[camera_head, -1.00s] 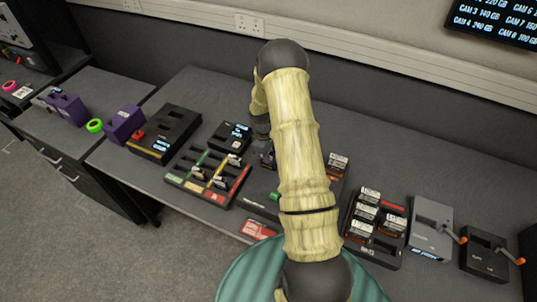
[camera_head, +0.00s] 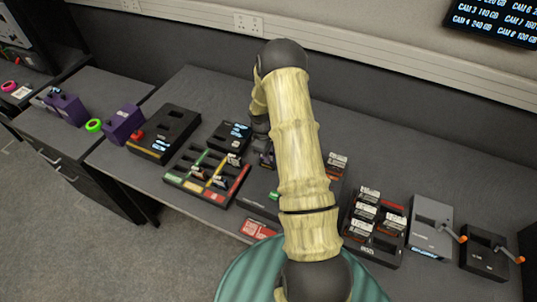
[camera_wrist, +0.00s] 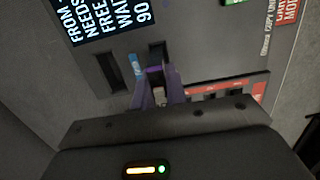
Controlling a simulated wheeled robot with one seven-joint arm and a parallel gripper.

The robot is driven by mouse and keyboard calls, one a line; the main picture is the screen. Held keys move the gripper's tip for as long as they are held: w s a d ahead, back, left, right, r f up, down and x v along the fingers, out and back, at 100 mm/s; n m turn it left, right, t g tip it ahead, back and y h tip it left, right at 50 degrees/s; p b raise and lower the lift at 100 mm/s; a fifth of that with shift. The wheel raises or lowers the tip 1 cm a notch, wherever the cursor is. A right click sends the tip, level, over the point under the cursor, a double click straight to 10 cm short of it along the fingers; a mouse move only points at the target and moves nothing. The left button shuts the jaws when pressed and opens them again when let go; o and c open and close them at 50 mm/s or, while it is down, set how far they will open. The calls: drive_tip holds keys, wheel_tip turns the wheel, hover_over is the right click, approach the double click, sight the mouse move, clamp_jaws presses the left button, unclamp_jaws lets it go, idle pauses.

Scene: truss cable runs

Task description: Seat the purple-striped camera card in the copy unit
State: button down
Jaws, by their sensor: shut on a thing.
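The copy unit (camera_wrist: 210,62) is a grey panel in the wrist view, with a lit text screen (camera_wrist: 100,18) at upper left and two dark slots. The left slot (camera_wrist: 108,72) looks empty. My gripper (camera_wrist: 157,85) is shut on the purple-striped camera card (camera_wrist: 153,70), at the right slot (camera_wrist: 157,49). Only a small purple part of the card shows between the fingers; how deep it sits in the slot I cannot tell. In the head view my arm covers much of the copy unit (camera_head: 256,190) and most of the gripper.
A colour-marked tray (camera_head: 207,177) with several cards stands left of the copy unit. A dark card rack (camera_head: 375,230), a grey crank device (camera_head: 431,228) and a black crank device (camera_head: 484,255) stand right. A red card or label (camera_head: 256,229) lies near the front edge.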

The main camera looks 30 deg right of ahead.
sight(268, 166)
drive_tip(key=shift+f+b, duration=1.05)
drive_tip(key=shift+f, duration=0.55)
idle(1.8)
idle(0.3)
drive_tip(key=c, duration=1)
unclamp_jaws()
drive_tip(key=shift+r, duration=0.1)
drive_tip(key=shift+r+p, duration=2.5)
drive_tip(key=shift+r, duration=1.2)
